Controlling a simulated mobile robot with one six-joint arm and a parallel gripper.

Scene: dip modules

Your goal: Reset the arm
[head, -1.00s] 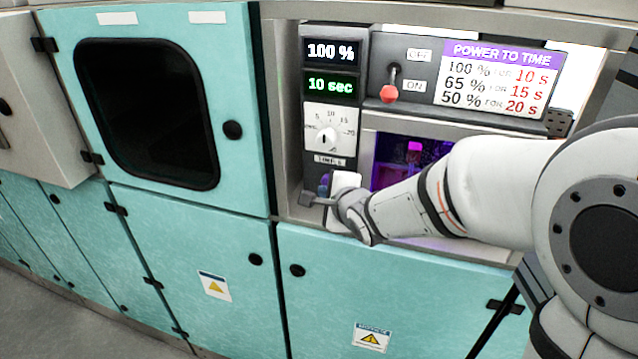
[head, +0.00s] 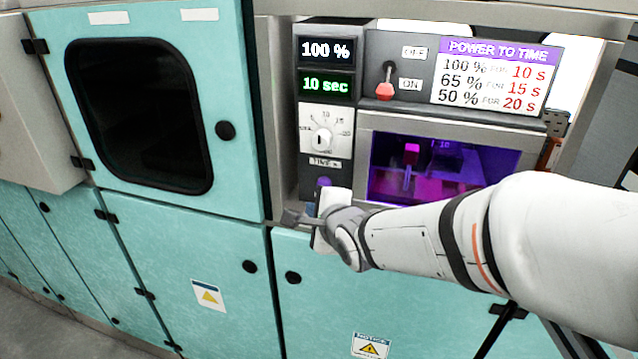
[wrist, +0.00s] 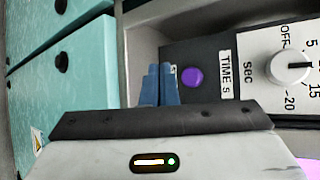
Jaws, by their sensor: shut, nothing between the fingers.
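My gripper (head: 290,218) is in front of the machine's control panel, below the time dial (head: 321,139). In the wrist view its two blue fingers (wrist: 159,84) are together, with nothing between them. A purple button (wrist: 192,77) shows just right of the fingertips in the wrist view, apart from them. In the head view the button (head: 324,182) is just above my wrist. The displays (head: 328,68) read 100 % and 10 sec.
A red-tipped switch (head: 385,88) sits beside the ON label. The purple-lit chamber (head: 440,168) is right of the panel, behind my arm. Teal cabinet doors (head: 180,260) stand left and below. The floor at lower left is clear.

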